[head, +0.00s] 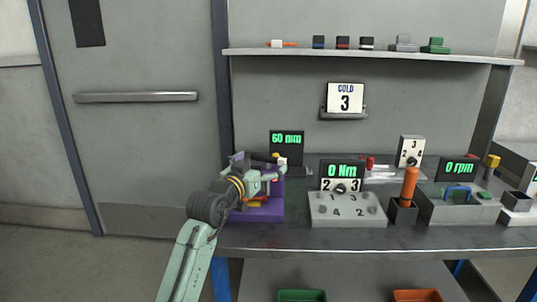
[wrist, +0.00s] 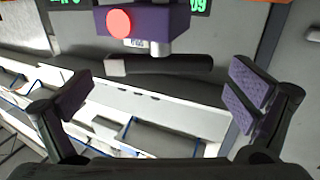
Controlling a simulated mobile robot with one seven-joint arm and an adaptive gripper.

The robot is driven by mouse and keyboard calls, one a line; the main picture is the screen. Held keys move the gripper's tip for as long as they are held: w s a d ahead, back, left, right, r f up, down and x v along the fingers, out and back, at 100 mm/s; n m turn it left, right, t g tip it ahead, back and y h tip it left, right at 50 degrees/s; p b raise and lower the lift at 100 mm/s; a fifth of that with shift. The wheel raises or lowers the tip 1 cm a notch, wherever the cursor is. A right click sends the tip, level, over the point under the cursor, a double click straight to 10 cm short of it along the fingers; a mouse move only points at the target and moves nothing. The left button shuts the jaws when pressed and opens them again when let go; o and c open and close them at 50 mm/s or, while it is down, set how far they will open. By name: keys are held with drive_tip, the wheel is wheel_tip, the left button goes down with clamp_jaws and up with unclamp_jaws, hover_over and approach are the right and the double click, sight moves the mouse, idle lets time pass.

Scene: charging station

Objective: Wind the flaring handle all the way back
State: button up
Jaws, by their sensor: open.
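The flaring station is a purple device (head: 264,213) at the left end of the bench, partly hidden behind my arm. In the wrist view its purple block (wrist: 160,33) carries a round red knob (wrist: 119,23). A dark bar (wrist: 165,65) with a pale left end, apparently the flaring handle, lies crosswise just below that block. My gripper (wrist: 160,90) is open, one finger on each side of the view, with nothing between the fingers. The bar lies beyond the fingertips, and I see no contact. In the head view my gripper (head: 272,175) is at the purple device; the handle there is unclear.
A display reading 60 mm (head: 287,142) stands behind the device. To the right are a grey numbered box (head: 347,209), an orange-handled tool (head: 409,187) and a 0 rpm display (head: 459,169). A shelf (head: 370,55) with small blocks hangs above. The floor at left is clear.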

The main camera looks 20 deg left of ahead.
sight(266, 160)
drive_tip(key=shift+w+d+p, duration=0.15)
drive_tip(key=shift+w+p, duration=0.05)
drive_tip(key=shift+w, duration=0.75)
drive_tip(key=shift+w+d+p, duration=0.1)
drive_tip(key=shift+w+p, duration=0.1)
drive_tip(key=shift+w, duration=0.7)
drive_tip(key=shift+c, duration=0.5)
drive_tip(key=c, duration=0.8)
drive_tip(key=shift+d+n+y+p, duration=0.1)
drive_tip(key=shift+n+y+p, duration=0.35)
drive_tip(key=shift+y, duration=0.15)
